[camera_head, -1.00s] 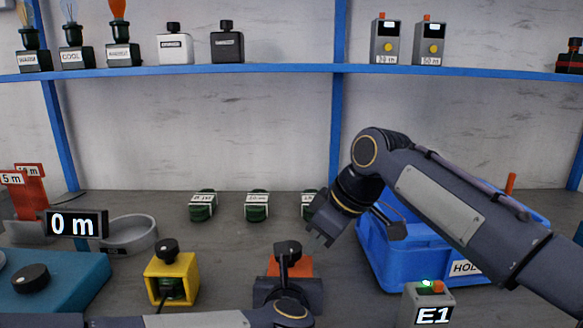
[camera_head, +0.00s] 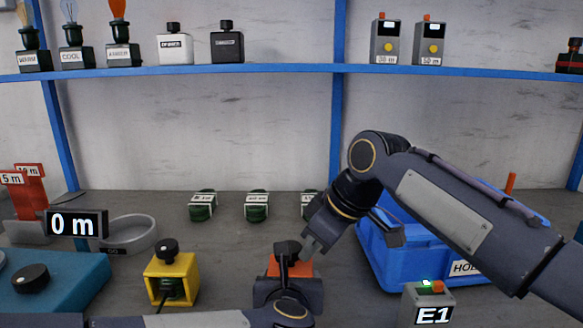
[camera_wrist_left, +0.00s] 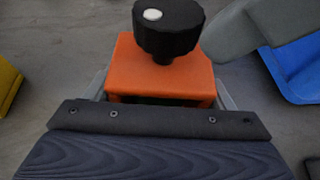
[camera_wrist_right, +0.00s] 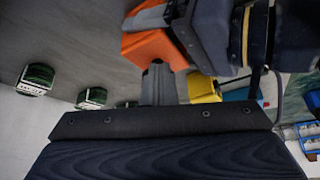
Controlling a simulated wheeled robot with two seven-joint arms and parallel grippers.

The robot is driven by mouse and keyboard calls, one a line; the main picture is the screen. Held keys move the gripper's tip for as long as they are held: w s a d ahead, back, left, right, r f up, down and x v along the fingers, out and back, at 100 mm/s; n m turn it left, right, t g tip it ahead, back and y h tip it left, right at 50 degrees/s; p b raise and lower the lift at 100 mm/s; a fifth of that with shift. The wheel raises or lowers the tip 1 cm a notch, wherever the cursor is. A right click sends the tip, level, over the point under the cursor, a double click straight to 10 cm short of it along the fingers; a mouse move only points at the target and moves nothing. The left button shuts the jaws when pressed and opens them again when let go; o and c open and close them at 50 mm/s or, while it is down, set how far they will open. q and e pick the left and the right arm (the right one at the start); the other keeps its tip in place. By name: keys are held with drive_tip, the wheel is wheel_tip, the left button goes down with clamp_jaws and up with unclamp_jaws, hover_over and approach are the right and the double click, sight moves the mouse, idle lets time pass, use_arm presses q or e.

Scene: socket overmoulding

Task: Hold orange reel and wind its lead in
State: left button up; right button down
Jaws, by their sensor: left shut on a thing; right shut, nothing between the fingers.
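The orange reel (camera_head: 276,267) stands on the bench at the front middle, mostly hidden by my left arm in the head view. In the left wrist view the orange reel (camera_wrist_left: 160,72) has a black knob (camera_wrist_left: 168,28) with a white dot on top. My left gripper (camera_wrist_left: 160,100) is shut on the reel's body, a finger at each side. My right gripper (camera_head: 311,247) is shut and empty, its tip just right of the knob. In the right wrist view its closed fingers (camera_wrist_right: 158,85) point toward the reel (camera_wrist_right: 150,46). I cannot see the lead.
A yellow reel (camera_head: 172,280) stands to the left. A blue crate (camera_head: 430,262) is at right, behind a grey E1 box (camera_head: 432,303). Several green spools (camera_head: 257,206) line the back. A sign (camera_head: 75,223) reads 0 m.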

drive_tip(key=shift+s+a, duration=0.35)
drive_tip(key=shift+a, duration=0.25)
drive_tip(key=shift+s, duration=0.1)
wheel_tip(320, 180, up, 6)
drive_tip(key=d, duration=0.1)
drive_tip(key=shift+s, duration=0.15)
idle(0.6)
wheel_tip(320, 180, down, 6)
drive_tip(key=w+d, duration=0.1)
drive_tip(key=w, duration=0.1)
drive_tip(key=shift+w+d, duration=0.3)
drive_tip(key=shift+w, duration=0.05)
idle(0.5)
drive_tip(key=shift+a, duration=0.55)
idle(0.6)
